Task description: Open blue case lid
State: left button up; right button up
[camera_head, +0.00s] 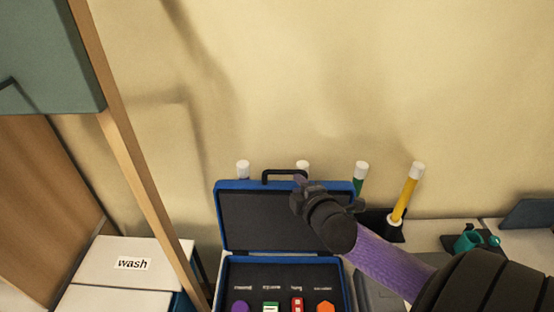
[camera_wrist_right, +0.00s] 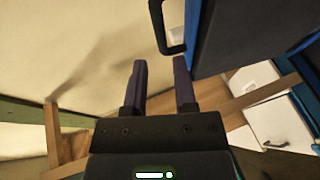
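The blue case (camera_head: 222,285) stands on the bench with its lid (camera_head: 262,222) raised to about upright, dark inside with a blue rim. A black handle (camera_head: 283,174) sits on the lid's top edge. My right gripper (camera_head: 306,188) is at the upper right part of the lid and covers some of it. In the wrist view the right gripper (camera_wrist_right: 161,80) has its fingers apart with nothing between them. The lid (camera_wrist_right: 245,35) is beside the right-hand finger, and the handle (camera_wrist_right: 165,30) is just beyond the fingertips. Contact with the lid is unclear. My left gripper is out of view.
The case holds a purple piece (camera_head: 241,307), a green-and-white one (camera_head: 270,307), a red one (camera_head: 297,304) and an orange one (camera_head: 325,307). Several white-capped tubes, one yellow (camera_head: 407,197), stand behind. A "wash" box (camera_head: 110,262) and wooden post (camera_head: 140,180) are left.

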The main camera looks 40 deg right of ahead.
aim_at(285, 172)
jog(key=b+x, duration=0.1)
jog(key=x, duration=0.3)
jog(key=shift+w, duration=0.1)
jog(key=x, duration=0.3)
jog(key=shift+f, duration=0.1)
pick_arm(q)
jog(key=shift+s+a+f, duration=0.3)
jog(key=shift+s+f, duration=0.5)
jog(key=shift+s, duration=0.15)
pick_arm(e)
jog(key=shift+w+d+f, duration=0.15)
jog(key=shift+w, duration=0.45)
grip_shut()
